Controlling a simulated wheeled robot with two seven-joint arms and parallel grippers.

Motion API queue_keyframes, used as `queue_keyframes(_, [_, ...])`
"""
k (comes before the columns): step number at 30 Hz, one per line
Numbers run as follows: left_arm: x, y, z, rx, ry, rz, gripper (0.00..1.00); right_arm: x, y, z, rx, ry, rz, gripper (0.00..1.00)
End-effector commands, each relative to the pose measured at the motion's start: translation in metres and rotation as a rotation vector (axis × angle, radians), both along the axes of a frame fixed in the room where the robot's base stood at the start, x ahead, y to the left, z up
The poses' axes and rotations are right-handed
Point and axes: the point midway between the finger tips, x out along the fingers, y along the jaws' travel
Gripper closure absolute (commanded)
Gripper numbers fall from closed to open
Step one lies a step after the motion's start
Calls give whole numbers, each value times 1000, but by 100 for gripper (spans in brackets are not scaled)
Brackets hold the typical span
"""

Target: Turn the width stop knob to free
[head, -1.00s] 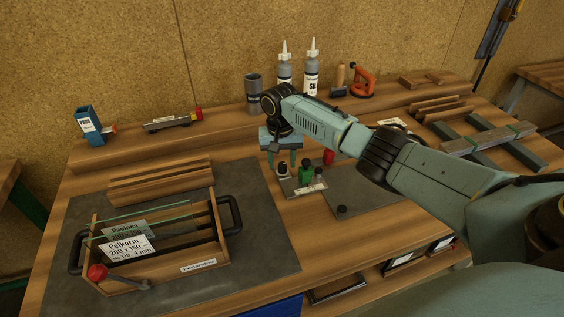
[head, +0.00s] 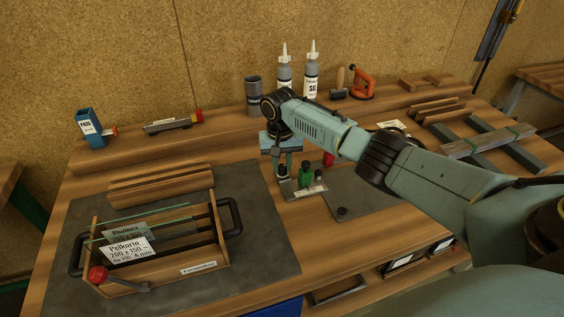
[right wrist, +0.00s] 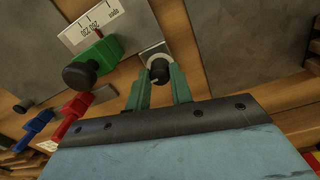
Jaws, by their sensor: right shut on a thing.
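The width stop knob (right wrist: 160,70) is a small dark round knob with a white line on top, on a pale metal plate. My right gripper (right wrist: 158,80) has its two green fingers on either side of the knob, shut on it. In the head view my right gripper (head: 283,166) points down at the left end of the fixture, and its fingers partly hide the knob. A green block with a black knob (right wrist: 80,75) sits beside a white printed scale (right wrist: 92,25). My left gripper is not in view.
A red clamp part (right wrist: 76,106) and a blue part (right wrist: 38,124) lie near the fingers. A wooden glass rack (head: 205,268) stands on the dark mat (head: 265,235) at the left. Bottles (head: 312,75) stand behind my arm. The bench front centre is clear.

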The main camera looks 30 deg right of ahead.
Motion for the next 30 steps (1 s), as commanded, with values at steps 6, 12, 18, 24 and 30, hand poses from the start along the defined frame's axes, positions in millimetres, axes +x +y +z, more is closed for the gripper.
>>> queue_keyframes(6, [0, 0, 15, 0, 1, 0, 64, -1, 0, 2, 0, 2, 116, 100])
queue_keyframes(12, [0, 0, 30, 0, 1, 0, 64, -1, 0, 3, 1, 3, 289, 100])
queue_keyframes(18, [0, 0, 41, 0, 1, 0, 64, -1, 0, 2, 1, 2, 479, 100])
queue_keyframes(24, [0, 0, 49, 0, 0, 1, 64, -1, -1, 2, 0, 0, 669, 100])
queue_keyframes(30, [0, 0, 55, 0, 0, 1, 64, -1, 0, 1, 1, 1, 859, 100])
